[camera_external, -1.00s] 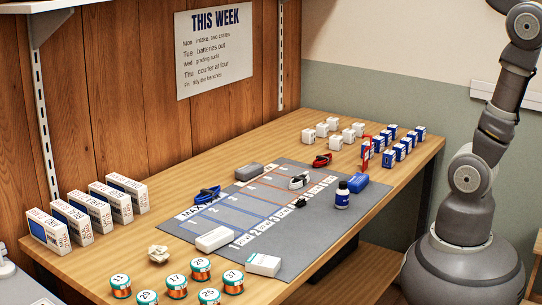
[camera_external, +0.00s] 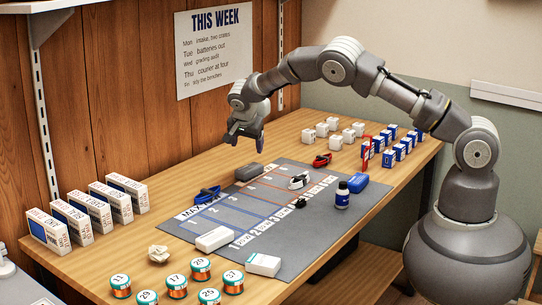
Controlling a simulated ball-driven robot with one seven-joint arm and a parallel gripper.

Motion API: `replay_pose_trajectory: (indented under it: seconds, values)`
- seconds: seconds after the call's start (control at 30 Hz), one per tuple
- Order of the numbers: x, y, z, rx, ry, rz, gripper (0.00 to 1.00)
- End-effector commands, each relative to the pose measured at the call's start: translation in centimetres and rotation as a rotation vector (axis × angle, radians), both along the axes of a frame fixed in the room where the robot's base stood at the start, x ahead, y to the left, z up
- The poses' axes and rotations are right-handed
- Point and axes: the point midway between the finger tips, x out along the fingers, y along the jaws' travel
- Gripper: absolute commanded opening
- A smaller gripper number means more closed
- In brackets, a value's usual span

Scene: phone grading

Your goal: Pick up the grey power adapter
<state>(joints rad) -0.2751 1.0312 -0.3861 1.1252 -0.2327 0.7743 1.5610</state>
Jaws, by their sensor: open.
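A dark grey block (camera_external: 249,172) lies at the back left edge of the grey mat (camera_external: 290,250). It is the only grey item of this kind on the table and looks like the grey power adapter, though its details are too small to tell. My gripper (camera_external: 245,142) points down above and slightly left of the block in the picture. Its fingers are apart with nothing between them, and it does not touch the block.
A blue strap (camera_external: 207,194), white boxes (camera_external: 215,239), a dark bottle (camera_external: 342,195) and a blue case (camera_external: 358,183) lie around the mat. White cubes (camera_external: 321,130) and blue boxes (camera_external: 389,158) stand at the back right. Numbered spools (camera_external: 177,286) stand in front.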

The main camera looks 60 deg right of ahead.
Motion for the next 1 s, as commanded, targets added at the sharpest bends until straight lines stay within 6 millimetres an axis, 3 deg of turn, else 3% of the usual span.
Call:
replay_pose_trajectory:
  seconds: [0.1, 0.5, 0.67, 0.9, 1.0]
  values:
    - [-0.2, -0.3, -2.4, -0.019, 0.01, -0.041, 0.76]
    - [1.3, -2.4, -8.2, -0.019, 0.013, -0.049, 0.76]
    - [1.7, -3.3, -9.4, -0.019, 0.012, -0.048, 0.76]
    - [1.8, -3.4, -9.4, -0.019, 0.011, -0.048, 0.76]
    - [1.8, -3.4, -9.4, -0.019, 0.011, -0.048, 0.53]
